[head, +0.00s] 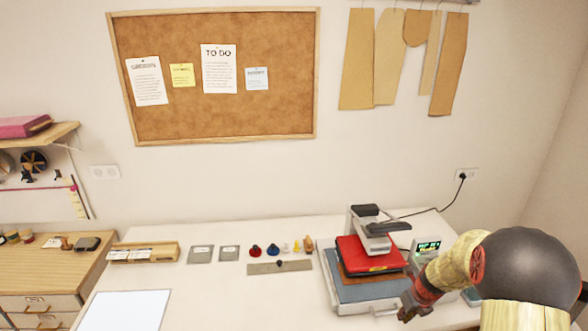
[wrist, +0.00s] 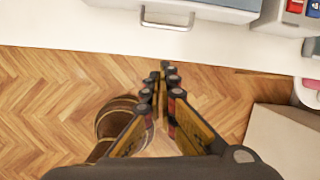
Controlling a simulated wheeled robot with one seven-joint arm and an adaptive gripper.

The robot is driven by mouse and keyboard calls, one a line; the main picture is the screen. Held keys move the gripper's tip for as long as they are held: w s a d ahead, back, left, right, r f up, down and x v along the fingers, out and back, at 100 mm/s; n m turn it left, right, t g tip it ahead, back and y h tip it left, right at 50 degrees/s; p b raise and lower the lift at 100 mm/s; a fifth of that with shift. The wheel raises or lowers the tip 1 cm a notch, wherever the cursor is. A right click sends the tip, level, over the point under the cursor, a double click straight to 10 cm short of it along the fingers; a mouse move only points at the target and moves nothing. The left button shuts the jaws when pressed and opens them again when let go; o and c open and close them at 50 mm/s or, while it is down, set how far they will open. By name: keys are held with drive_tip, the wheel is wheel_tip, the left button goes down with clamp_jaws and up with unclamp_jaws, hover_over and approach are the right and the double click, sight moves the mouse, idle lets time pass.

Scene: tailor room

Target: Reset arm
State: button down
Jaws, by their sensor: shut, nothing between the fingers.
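My gripper (head: 412,303) is at the front right of the white table in the head view, close to the front of the heat press (head: 345,290). In the wrist view my gripper (wrist: 163,74) points away from the camera, its two fingers closing together at the tips with nothing between them. Below and around the fingers I see wooden floor (wrist: 225,95), with the table's front edge just beyond the tips. My arm comes in from the right and hides part of the table's right end.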

drive_tip(key=s+a+r+n+b, duration=0.4)
drive_tip(key=s+a+n, duration=0.3)
drive_tip(key=s+n, duration=0.2)
drive_tip(key=s+a+r+n+t+b, duration=0.1)
drive_tip(key=s+a+r+n+b, duration=0.4)
drive_tip(key=s+n, duration=0.5)
drive_tip(key=s+a+r+n+t+b, duration=0.1)
drive_tip(key=s+a+r+n+b, duration=0.4)
drive_tip(key=s+n, duration=0.5)
drive_tip(key=a+r+n, duration=0.2)
drive_tip(key=a+n, duration=0.1)
drive_tip(key=n, duration=0.1)
drive_tip(key=shift+a+n, duration=0.35)
drive_tip(key=shift+n, duration=0.05)
